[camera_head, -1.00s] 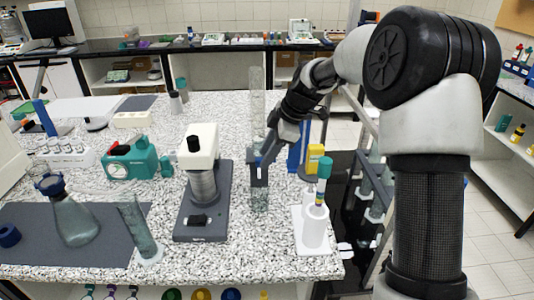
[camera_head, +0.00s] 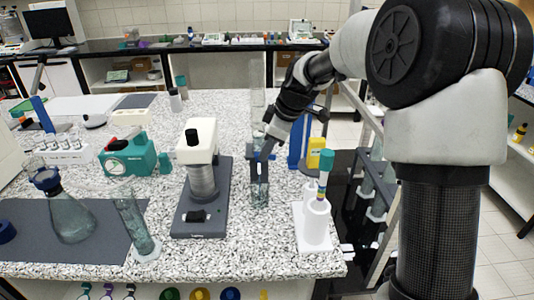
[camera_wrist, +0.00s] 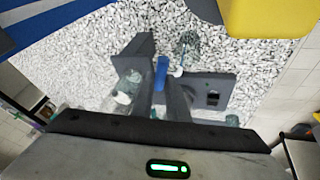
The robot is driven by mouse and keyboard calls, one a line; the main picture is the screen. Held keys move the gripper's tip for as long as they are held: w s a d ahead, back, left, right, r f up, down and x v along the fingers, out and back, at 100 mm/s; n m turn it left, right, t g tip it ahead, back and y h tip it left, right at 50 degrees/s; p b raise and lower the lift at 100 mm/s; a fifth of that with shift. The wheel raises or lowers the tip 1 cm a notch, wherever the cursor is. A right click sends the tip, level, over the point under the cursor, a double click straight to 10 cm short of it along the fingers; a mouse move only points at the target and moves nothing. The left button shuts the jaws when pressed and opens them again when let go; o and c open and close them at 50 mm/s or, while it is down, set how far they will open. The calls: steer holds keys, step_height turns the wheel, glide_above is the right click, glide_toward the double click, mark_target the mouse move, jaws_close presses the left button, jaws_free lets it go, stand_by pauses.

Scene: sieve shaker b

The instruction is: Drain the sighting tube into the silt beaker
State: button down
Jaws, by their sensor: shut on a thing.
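A tall clear tube (camera_head: 257,85), which I take as the sighting tube, stands upright on the counter's right part, partly hidden by my gripper. My gripper (camera_head: 261,160) is at its lower part, fingers pointing down. In the wrist view my gripper (camera_wrist: 160,78) is shut on a narrow blue piece (camera_wrist: 161,72), which looks like a tap handle. Below it in the head view is a greenish glass vessel (camera_head: 260,195), possibly the silt beaker; its contents cannot be made out. Clear glass (camera_wrist: 128,88) also shows beside my left finger in the wrist view.
A sieve shaker (camera_head: 201,185) stands close on the left. A white holder (camera_head: 314,228) with a coloured stick and a yellow bottle (camera_head: 315,153) are on the right. A leaning glass cylinder (camera_head: 133,222) and a flask (camera_head: 72,220) stand farther left.

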steer(key=shift+s+a+m+t+h+b, duration=0.2)
steer(key=shift+m+h, duration=0.1)
steer(key=shift+m, duration=0.6)
steer(key=shift+s+a+m+t+h+b, duration=0.1)
steer(key=shift+m+t+h, duration=0.15)
steer(key=shift+m, duration=0.65)
steer(key=shift+s+a+m+t+h+b, duration=0.15)
steer(key=shift+m+h, duration=0.2)
steer(key=shift+m, duration=0.55)
steer(key=c, duration=1.7)
jaws_free()
steer(key=shift+r, duration=0.1)
steer(key=p+v, duration=0.1)
steer(key=v, duration=1.6)
steer(key=shift+s+a+r, duration=0.1)
steer(key=shift+s, duration=0.05)
